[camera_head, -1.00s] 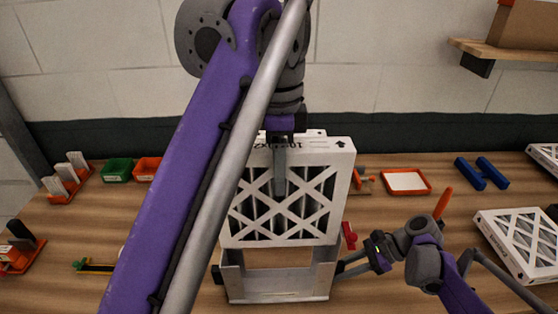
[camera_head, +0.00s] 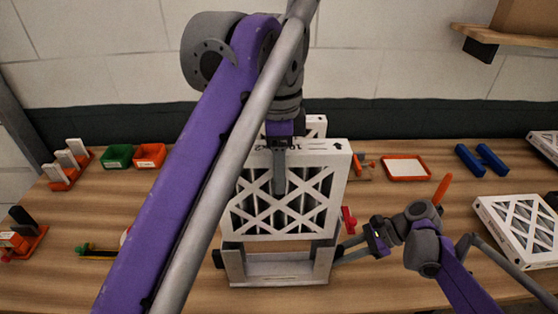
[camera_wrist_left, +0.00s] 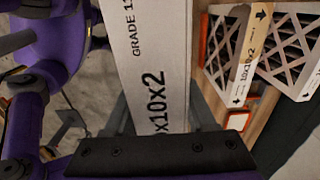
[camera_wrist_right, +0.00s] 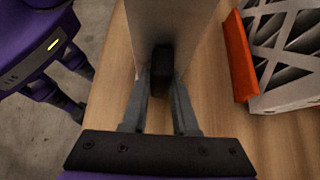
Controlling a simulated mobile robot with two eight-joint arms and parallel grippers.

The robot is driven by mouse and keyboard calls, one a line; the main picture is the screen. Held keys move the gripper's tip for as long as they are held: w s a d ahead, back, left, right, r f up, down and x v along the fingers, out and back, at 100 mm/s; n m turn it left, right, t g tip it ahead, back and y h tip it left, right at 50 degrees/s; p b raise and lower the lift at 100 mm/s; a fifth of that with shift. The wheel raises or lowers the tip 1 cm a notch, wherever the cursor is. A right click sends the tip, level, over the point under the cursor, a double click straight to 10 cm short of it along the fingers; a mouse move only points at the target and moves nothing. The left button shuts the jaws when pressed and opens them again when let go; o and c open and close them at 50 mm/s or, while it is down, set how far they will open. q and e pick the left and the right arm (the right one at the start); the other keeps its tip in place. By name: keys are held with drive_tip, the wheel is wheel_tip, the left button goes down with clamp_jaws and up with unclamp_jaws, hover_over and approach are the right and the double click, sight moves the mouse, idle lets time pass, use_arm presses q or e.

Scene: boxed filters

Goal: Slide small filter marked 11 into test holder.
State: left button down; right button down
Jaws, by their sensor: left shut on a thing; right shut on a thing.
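The white filter (camera_head: 331,200) with a lattice face stands upright over the grey test holder (camera_head: 275,280). Its edge shows "GRADE 11" and "10x10x2" in the left wrist view (camera_wrist_left: 150,60). Its lower edge is at the holder's upper part, with an open gap above the holder's base. Whether both edges are in the side channels is not clear. My left gripper (camera_head: 280,188) is shut on the filter from above. My right gripper (camera_head: 343,250) is shut on a dark block (camera_wrist_right: 161,65) on the holder's side; it also shows in the right wrist view (camera_wrist_right: 162,95).
Another white filter edge (camera_head: 316,124) shows behind. More filters (camera_head: 520,235) lie at the right. Green (camera_head: 118,157) and red bins (camera_head: 150,155), an orange-rimmed tray (camera_head: 404,168) and blue blocks (camera_head: 482,160) stand along the back.

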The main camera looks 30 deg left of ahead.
sight(279, 215)
use_arm(q)
drive_tip(key=shift+f, duration=0.55)
drive_tip(key=shift+f, duration=1.9)
drive_tip(key=shift+f, duration=2)
drive_tip(key=shift+f, duration=2)
